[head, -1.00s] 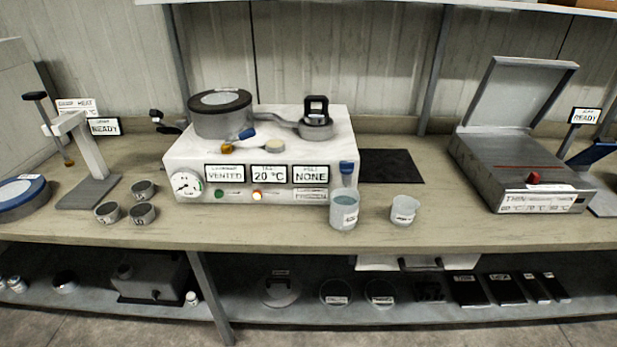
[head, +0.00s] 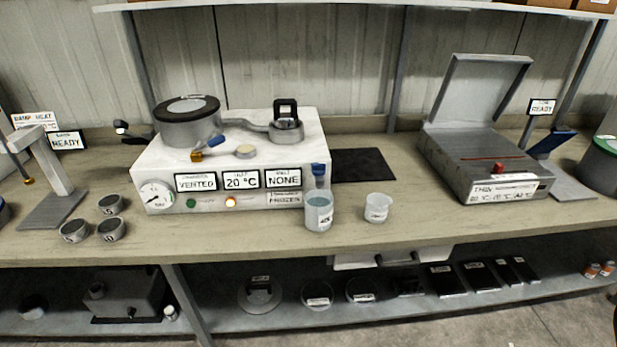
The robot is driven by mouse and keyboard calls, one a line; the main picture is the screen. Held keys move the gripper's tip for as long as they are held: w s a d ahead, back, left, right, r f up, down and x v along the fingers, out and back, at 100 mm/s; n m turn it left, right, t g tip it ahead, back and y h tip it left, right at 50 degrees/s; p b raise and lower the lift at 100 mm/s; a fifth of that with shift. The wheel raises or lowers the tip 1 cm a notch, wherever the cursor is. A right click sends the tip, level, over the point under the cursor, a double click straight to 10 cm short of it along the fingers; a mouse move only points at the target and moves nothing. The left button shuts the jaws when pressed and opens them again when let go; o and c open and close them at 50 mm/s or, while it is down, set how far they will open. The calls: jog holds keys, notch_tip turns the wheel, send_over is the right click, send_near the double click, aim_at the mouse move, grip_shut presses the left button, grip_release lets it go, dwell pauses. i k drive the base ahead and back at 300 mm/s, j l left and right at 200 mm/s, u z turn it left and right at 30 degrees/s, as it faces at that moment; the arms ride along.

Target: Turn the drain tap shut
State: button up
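A blue tap (head: 319,171) sits at the right front corner of the white bench unit (head: 235,160), right above a beaker of bluish liquid (head: 318,212). It looks like the drain tap; its handle angle is too small to read. A second blue handle on a brass valve (head: 207,146) is on top of the unit, by the grey lidded chamber (head: 190,124). The unit's displays read VENTED, 20 °C and NONE, and an orange lamp (head: 231,202) is lit. My gripper is not in view.
An empty-looking clear cup (head: 377,207) stands right of the beaker. Small grey tins (head: 111,229) are left of the unit. A dark mat (head: 357,165) and an open-lidded grey box (head: 487,163) lie to the right. The bench front (head: 400,228) is mostly clear.

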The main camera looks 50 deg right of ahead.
aim_at(318, 168)
jog(key=i+l+z, duration=0.1)
jog(key=l+z, duration=0.2)
jog(key=i+l+z, duration=0.1)
jog(key=l+z, duration=0.25)
jog(key=i+l+z, duration=0.3)
jog(key=k+l, duration=0.1)
jog(key=l, duration=0.05)
